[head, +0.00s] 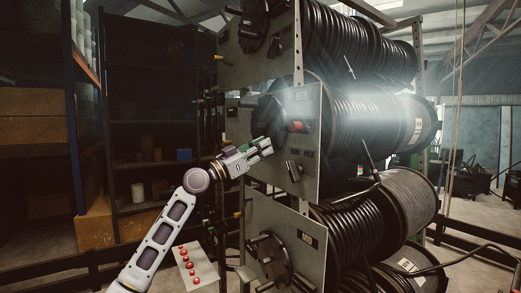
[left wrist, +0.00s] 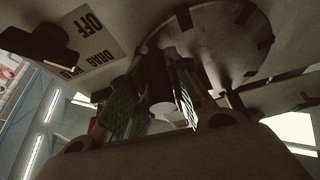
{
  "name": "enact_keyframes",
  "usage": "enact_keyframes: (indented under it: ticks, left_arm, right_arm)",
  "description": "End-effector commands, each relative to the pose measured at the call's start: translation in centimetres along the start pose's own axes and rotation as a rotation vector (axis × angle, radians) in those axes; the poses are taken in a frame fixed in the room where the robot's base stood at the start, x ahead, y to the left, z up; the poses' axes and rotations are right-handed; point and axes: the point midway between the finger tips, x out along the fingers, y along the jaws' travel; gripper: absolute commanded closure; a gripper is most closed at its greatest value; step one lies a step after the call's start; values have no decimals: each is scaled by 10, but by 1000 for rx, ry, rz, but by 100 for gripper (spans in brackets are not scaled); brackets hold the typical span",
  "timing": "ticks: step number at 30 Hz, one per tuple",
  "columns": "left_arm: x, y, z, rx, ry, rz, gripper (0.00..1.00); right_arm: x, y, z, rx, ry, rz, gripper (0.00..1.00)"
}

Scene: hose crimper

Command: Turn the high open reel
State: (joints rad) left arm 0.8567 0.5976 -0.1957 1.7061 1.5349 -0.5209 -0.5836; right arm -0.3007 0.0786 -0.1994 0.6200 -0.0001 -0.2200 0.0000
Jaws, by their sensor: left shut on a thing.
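Three black reels of hose are stacked on a rack: a top reel (head: 350,45), a middle reel (head: 365,120) and a lower reel (head: 355,235). The middle reel has a dark round hub (head: 268,113) on its grey end panel (head: 310,100). My left gripper (head: 265,147) is at the lower edge of this hub. In the left wrist view the green-padded fingers (left wrist: 158,98) are shut around a dark peg (left wrist: 156,82) below the hub disc (left wrist: 225,40). The fingers hide part of the peg. My right gripper is not in view.
A box with several red buttons (head: 190,265) stands low near my left arm. Shelves with cartons (head: 35,103) stand at the left. Rack posts stand close around the reels.

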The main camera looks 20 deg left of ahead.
Motion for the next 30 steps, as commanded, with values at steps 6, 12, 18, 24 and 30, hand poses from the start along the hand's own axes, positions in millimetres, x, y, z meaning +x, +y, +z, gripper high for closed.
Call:
enact_keyframes:
  ticks: [6,12,18,24,30]
  left_arm:
    - [1,2,-7,3,12,3,100]
    - [1,2,-8,4,13,3,100]
    - [1,2,-9,4,15,3,100]
    - [1,2,-9,5,16,3,100]
    - [1,2,-9,5,14,3,67]
  right_arm:
    - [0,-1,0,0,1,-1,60]
    - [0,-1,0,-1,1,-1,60]
    - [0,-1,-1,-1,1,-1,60]
    - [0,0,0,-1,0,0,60]
    - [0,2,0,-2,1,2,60]
